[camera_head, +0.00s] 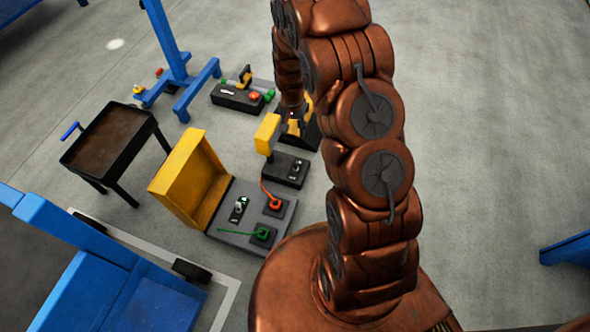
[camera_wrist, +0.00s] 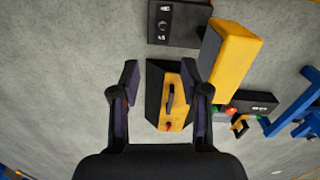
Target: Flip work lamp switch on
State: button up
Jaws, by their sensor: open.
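The work lamp has a yellow block-shaped head (camera_head: 268,133) above a dark base (camera_head: 284,172) with a small toggle switch (camera_head: 297,167). In the wrist view, the yellow head (camera_wrist: 230,52) is right of my gripper, and the dark base (camera_wrist: 185,35) with its switch (camera_wrist: 163,25) is at the top edge. I cannot tell the switch's position. My gripper (camera_wrist: 160,78) is open with nothing held between its fingers. It is over a yellow and black box with a dark lever (camera_wrist: 171,98), to one side of the lamp. In the head view, my arm partly hides this area.
A grey panel (camera_head: 228,235) with a switch and red and green cables stands by a yellow housing (camera_head: 185,180). A black box with buttons (camera_head: 237,98), a dark tray cart (camera_head: 108,140) and a blue stand (camera_head: 170,50) are nearby. Open floor (camera_head: 490,130) lies right.

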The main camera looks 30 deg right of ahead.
jog(key=m+b, duration=0.1)
jog(key=b, duration=0.5)
send_over(295, 167)
jog(key=f, duration=1.8)
jog(key=shift+w+d, duration=0.15)
jog(key=shift+w, duration=0.05)
notch_tip(295, 167, down, 8)
jog(key=b, duration=0.3)
jog(key=shift+r, duration=0.2)
jog(key=shift+c, duration=0.2)
grip_shut()
